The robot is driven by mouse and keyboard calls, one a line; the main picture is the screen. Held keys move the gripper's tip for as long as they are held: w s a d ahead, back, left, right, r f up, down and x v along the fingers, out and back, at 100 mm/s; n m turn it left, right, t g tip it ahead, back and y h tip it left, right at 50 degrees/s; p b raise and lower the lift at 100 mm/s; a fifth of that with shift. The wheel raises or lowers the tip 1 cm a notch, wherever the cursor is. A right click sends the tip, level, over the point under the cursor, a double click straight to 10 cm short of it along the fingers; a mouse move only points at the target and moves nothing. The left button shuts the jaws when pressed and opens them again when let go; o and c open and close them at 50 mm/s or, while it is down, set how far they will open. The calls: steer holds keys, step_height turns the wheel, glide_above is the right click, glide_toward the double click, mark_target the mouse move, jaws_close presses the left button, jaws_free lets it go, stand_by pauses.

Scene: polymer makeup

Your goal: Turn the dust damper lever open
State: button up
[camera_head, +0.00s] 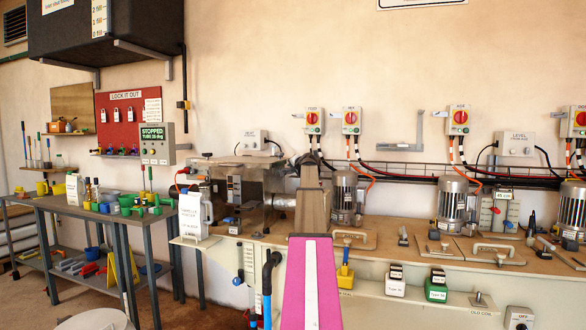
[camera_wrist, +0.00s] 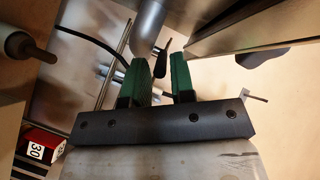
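In the wrist view, my gripper (camera_wrist: 168,60) has two green fingers with a gap between them, so it is open. A small dark lever (camera_wrist: 164,47) shows at the fingertips, in line with the gap, beside a grey pipe (camera_wrist: 148,22). It looks like the damper lever, but I cannot tell whether the fingers touch it. In the head view, my own arm hides the gripper and the lever.
A long bench (camera_head: 385,245) with several motors, such as one motor (camera_head: 452,198), runs right. A side table (camera_head: 75,205) holding green containers stands left. In the wrist view, a dark cable (camera_wrist: 95,40), a red block marked 30 (camera_wrist: 40,145) and a knobbed rod (camera_wrist: 20,44) show left of the gripper.

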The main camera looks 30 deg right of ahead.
jaws_close()
steer(key=shift+w+a+m+h, duration=0.15)
steer(key=shift+a+m+h, duration=0.35)
steer(key=shift+h, duration=0.5)
steer(key=shift+d, duration=0.1)
jaws_free()
steer(key=shift+d+g, duration=0.15)
steer(key=shift+g, duration=0.15)
